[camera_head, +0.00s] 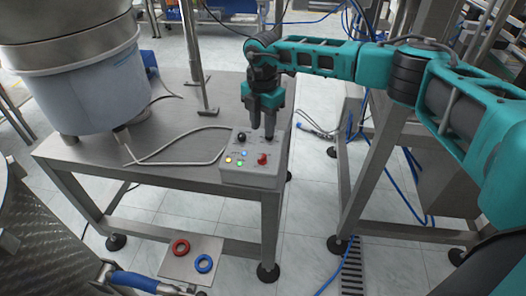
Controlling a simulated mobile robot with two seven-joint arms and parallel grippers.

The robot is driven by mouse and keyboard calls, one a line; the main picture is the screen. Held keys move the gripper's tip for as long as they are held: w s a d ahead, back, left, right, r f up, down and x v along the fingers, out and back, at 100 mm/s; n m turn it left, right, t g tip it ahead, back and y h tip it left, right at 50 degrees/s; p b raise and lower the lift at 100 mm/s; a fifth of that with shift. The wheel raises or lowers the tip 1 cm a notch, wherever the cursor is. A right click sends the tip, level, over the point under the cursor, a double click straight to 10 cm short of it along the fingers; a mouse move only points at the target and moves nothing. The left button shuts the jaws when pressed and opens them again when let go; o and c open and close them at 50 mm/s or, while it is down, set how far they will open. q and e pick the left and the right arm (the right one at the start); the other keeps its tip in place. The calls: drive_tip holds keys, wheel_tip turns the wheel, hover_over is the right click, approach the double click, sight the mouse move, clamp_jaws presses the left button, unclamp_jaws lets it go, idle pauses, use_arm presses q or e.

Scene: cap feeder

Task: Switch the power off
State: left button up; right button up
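A grey control box (254,174) sits on the front right corner of a metal table. Its top carries a black knob (241,137), a red knob (262,159) and several small coloured buttons or lamps, among them yellow, green and blue. The labels are too small to read. My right gripper (263,132) points down over the back of the box, just right of the black knob. Its two dark fingers are apart with nothing seen between them. I cannot tell whether the tips touch the box. My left gripper is not in view.
A large round feeder (85,92) stands on the table (180,128) at the left. A grey cable loops from it towards the box. A metal post (193,60) rises behind.

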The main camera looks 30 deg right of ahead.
sight(262, 156)
wheel_tip(262, 156, down, 10)
drive_tip(key=shift+f+b, duration=0.1)
drive_tip(key=shift+b, duration=0.25)
clamp_jaws()
idle(0.4)
